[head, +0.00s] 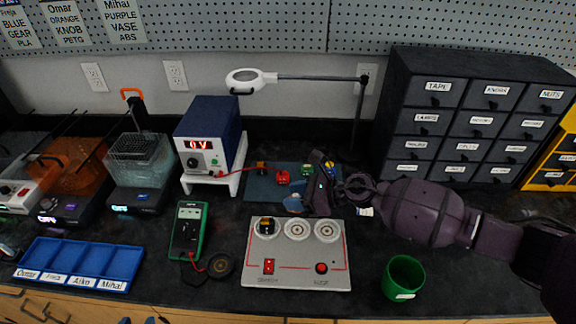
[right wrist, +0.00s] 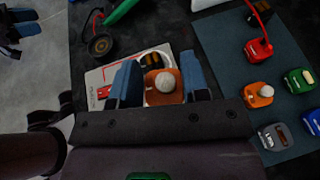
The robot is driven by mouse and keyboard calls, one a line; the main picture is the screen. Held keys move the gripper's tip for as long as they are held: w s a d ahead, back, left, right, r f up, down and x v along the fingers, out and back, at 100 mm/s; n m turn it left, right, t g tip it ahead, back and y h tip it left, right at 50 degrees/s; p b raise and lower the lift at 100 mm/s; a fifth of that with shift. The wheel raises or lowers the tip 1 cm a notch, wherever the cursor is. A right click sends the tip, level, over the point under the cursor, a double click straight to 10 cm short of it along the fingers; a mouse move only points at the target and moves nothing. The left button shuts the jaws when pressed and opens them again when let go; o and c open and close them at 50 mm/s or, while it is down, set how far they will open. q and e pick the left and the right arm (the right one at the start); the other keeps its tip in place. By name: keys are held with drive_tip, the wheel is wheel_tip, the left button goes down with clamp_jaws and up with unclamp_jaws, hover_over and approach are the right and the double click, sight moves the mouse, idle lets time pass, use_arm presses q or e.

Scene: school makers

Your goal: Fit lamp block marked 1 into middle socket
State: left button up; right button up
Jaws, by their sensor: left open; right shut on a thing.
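My right gripper (head: 306,203) is over the back edge of the grey panel, between it and the mat. In the right wrist view its blue fingers (right wrist: 162,84) are shut on an orange lamp block (right wrist: 152,87) with a white dome. Its mark cannot be read, and in the head view the gripper hides it. The grey panel (head: 295,272) has three round sockets in a row. The middle socket (head: 297,229) and the right one look empty; a dark block with a yellowish top (head: 266,225) sits in the left one. My left gripper (right wrist: 18,24) is open at the right wrist view's upper left.
The dark mat (head: 262,190) behind the panel holds several coloured blocks, one with a red lead from the power supply (head: 207,135). A green cup (head: 404,277) stands right of the panel, a multimeter (head: 188,230) left. A magnifier lamp (head: 250,80) reaches over the back.

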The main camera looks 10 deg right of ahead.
use_arm(q)
drive_tip(key=shift+s+f+p, duration=0.25)
drive_tip(key=shift+s+p, duration=0.3)
drive_tip(key=shift+p, duration=0.2)
use_arm(e)
drive_tip(key=shift+s+d+f+m+t+h, duration=0.25)
drive_tip(key=shift+s+f+m+t+h, duration=0.15)
drive_tip(key=shift+s+f+m+t, duration=0.45)
wheel_tip(320, 180, down, 3)
drive_tip(key=b, duration=0.3)
drive_tip(key=shift+f, duration=0.2)
use_arm(q)
drive_tip(key=shift+g, duration=0.3)
drive_tip(key=shift+s+f+b, duration=0.15)
drive_tip(key=shift+f+b, duration=0.4)
drive_tip(key=shift+f, duration=0.9)
drive_tip(key=shift+s+f+b, duration=0.1)
drive_tip(key=shift+f+b, duration=0.4)
drive_tip(key=shift+f, duration=0.95)
use_arm(e)
drive_tip(key=shift+w+f, duration=0.1)
drive_tip(key=shift+f, duration=0.95)
use_arm(q)
drive_tip(key=shift+r, duration=0.25)
drive_tip(key=shift+f+b, duration=0.3)
drive_tip(key=shift+f, duration=0.35)
use_arm(e)
drive_tip(key=shift+f, duration=0.6)
